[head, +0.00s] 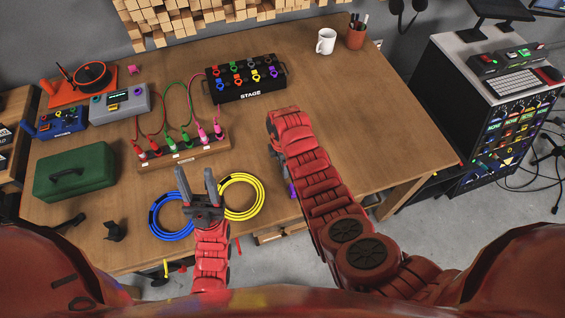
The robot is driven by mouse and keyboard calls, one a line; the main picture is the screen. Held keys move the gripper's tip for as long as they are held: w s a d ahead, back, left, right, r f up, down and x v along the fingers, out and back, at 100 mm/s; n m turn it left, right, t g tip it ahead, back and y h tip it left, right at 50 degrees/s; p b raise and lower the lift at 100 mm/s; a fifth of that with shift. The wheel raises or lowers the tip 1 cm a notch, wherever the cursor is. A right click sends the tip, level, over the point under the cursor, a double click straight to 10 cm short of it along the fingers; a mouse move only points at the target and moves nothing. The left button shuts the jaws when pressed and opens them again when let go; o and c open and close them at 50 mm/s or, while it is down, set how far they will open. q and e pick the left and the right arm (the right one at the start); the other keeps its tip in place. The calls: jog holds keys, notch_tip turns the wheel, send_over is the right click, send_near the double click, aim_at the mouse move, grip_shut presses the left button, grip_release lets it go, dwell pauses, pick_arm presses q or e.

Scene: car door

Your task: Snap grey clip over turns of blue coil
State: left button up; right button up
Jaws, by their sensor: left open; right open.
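The blue coil (160,232) lies flat near the table's front edge, its right side partly hidden by my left gripper. My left gripper (196,178) is open, its two grey fingers apart and pointing away from me, with nothing between them. In the picture it sits between the blue coil and the yellow coil (258,207); its height above the table is hard to tell. My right arm reaches over the table's middle, and its gripper fingers are hidden. I cannot clearly identify a grey clip. Small dark parts (115,231) lie left of the blue coil.
A wooden rack with coloured cable plugs (186,158) stands behind the coils. A green case (76,171) is at left, and a black STAGE box (246,79) is at the back. A mug (325,42) and pen pot (355,37) stand far right. The table's right side is clear.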

grip_shut()
dwell(0.4)
jog(key=shift+w+r, duration=0.1)
jog(key=shift+r, duration=0.1)
